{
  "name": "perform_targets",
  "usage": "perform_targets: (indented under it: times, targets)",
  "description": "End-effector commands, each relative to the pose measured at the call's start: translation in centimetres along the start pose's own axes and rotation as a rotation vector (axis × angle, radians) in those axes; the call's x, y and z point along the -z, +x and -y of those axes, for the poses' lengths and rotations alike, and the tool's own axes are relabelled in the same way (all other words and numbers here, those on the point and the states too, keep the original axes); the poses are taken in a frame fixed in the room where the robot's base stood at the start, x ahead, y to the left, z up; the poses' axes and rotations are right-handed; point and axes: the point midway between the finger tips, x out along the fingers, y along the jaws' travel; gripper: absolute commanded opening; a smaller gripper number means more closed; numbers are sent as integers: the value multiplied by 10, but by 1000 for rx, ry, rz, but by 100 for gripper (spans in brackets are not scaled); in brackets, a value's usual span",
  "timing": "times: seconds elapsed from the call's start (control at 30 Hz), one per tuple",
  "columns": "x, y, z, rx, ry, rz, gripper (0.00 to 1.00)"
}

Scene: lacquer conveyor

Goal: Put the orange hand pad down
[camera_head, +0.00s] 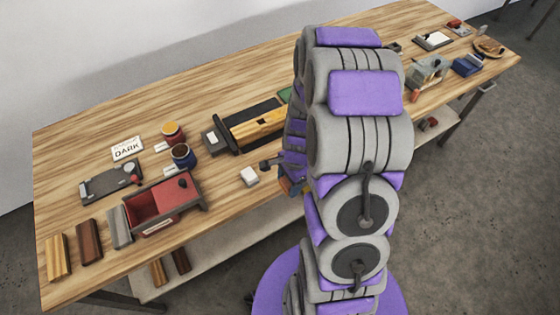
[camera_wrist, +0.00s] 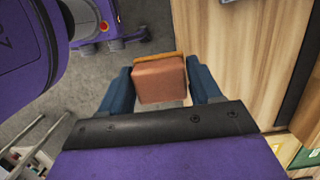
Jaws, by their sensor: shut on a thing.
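My gripper (camera_wrist: 161,72) shows in the wrist view with its two blue fingers on either side of the orange hand pad (camera_wrist: 160,84). The pad is a brownish-orange block with a thin yellow-orange strip along its far edge. The gripper is shut on it. In the wrist view the pad appears against the grey floor, just left of the wooden tabletop. In the head view my arm hides most of the gripper, near the table's front edge; the pad is not clear there.
Wood blocks stand at the left end. Bare wood lies along the back and between items.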

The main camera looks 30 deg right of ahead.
Motion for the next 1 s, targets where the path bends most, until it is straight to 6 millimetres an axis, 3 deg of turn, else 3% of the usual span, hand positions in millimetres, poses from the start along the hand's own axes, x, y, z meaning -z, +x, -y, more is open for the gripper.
perform_targets:
  times: [0.1,0.53,0.83,1.0]
  targets:
    - [6,4,25,2,-3,-5,39]
    - [39,6,103,5,-3,3,39]
    - [38,7,124,0,-2,-2,39]
    - [41,25,123,-2,-2,1,39]
